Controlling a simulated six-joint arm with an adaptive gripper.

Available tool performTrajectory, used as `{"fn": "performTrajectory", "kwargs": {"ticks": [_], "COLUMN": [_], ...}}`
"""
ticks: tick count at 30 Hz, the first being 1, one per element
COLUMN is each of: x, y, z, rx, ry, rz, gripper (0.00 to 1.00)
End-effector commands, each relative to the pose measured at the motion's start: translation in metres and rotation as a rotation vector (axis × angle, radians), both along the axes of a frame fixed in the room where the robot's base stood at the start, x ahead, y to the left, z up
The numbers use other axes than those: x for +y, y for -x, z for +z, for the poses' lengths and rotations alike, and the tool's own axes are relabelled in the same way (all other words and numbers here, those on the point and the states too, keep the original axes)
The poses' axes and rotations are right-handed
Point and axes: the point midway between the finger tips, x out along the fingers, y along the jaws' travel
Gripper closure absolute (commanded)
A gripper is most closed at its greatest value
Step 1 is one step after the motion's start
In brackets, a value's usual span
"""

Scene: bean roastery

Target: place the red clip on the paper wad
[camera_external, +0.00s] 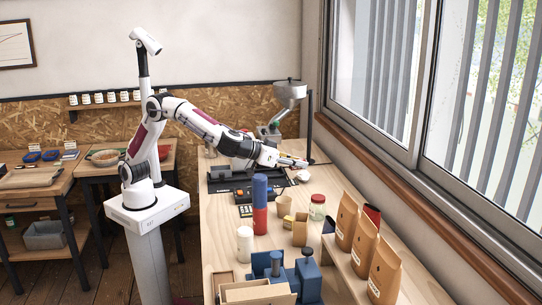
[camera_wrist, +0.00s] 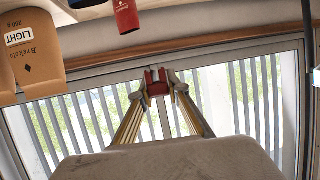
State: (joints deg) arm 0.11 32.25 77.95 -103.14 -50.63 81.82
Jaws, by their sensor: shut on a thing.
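In the wrist view my gripper (camera_wrist: 157,87) is shut on a small dark red piece, the red clip (camera_wrist: 157,80), held between its two fingertips. In the external view my gripper (camera_external: 292,161) is stretched out level above the far part of the workbench, pointing right. The clip is too small to make out clearly there. A small whitish lump, which looks like the paper wad (camera_external: 303,176), lies on the bench just below and right of my gripper, apart from it. The wad does not show in the wrist view.
A black tray (camera_external: 218,186) lies left of the wad. A blue and red column (camera_external: 260,204), a white cylinder (camera_external: 245,246) and a red-lidded jar (camera_external: 317,207) stand nearer. Brown bags (camera_external: 383,272) line the window side. A grinder (camera_external: 290,90) stands behind my gripper.

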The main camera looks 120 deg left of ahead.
Motion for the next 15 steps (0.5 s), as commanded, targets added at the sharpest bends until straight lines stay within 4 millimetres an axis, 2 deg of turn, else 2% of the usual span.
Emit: {"fn": "performTrajectory", "kwargs": {"ticks": [1, 15], "x": [0.018, 0.152], "y": [0.002, 0.028], "z": [0.0, 0.0], "rx": [-0.001, -0.001], "ry": [0.0, 0.0], "rz": [0.011, 0.069], "gripper": [0.94, 0.94]}}
